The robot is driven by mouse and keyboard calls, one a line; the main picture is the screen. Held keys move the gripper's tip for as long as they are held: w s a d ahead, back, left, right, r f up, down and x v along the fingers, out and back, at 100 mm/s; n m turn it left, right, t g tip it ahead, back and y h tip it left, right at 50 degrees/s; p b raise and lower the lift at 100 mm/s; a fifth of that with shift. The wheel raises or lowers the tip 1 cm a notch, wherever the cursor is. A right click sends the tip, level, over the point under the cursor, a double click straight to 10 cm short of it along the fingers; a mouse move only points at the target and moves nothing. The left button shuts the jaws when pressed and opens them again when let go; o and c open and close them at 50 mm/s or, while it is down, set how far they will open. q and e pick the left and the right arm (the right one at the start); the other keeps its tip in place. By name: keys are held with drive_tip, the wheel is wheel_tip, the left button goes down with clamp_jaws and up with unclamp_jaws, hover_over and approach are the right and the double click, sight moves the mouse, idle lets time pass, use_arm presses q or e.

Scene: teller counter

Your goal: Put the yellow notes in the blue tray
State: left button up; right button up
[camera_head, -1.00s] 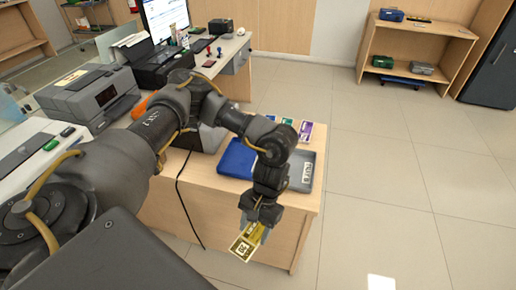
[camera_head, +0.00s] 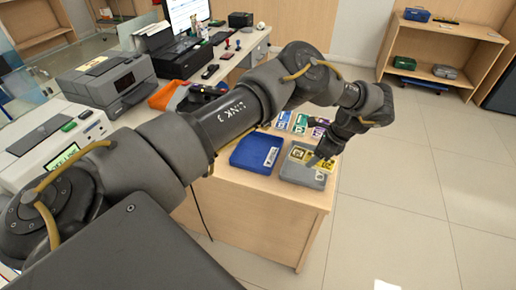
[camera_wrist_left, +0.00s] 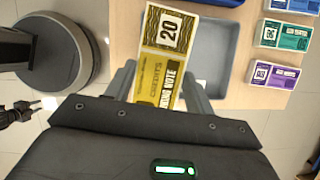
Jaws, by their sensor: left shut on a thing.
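My left gripper (camera_head: 318,158) is shut on the yellow notes (camera_head: 299,155), a bundle marked 20, and holds them above the grey tray (camera_head: 302,176). In the left wrist view the notes (camera_wrist_left: 167,60) stick out between the fingers, over the left part of the grey tray (camera_wrist_left: 216,62). The blue tray (camera_head: 252,153) lies just left of the grey tray in the head view and looks empty. Only a strip of the blue tray shows at the top of the left wrist view (camera_wrist_left: 218,2).
Blue, green (camera_wrist_left: 270,33) and purple (camera_wrist_left: 273,75) note bundles lie in a row behind the trays. The wooden counter (camera_head: 240,183) ends close to the grey tray. A printer (camera_head: 105,82) and an orange tray (camera_head: 168,95) stand on the desk at left.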

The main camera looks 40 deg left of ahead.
use_arm(q)
drive_tip(key=w+a+r+m+t+h+b, duration=0.1)
drive_tip(key=w+a+m+t, duration=0.1)
drive_tip(key=w+a+m, duration=0.3)
drive_tip(key=w+a+r+m+t+h+b, duration=0.1)
drive_tip(key=w+a+m+t+h, duration=0.1)
drive_tip(key=w+a+m, duration=0.4)
drive_tip(key=a+m+t, duration=0.1)
drive_tip(key=a+m, duration=0.4)
drive_tip(key=a, duration=0.2)
drive_tip(key=shift+r, duration=0.35)
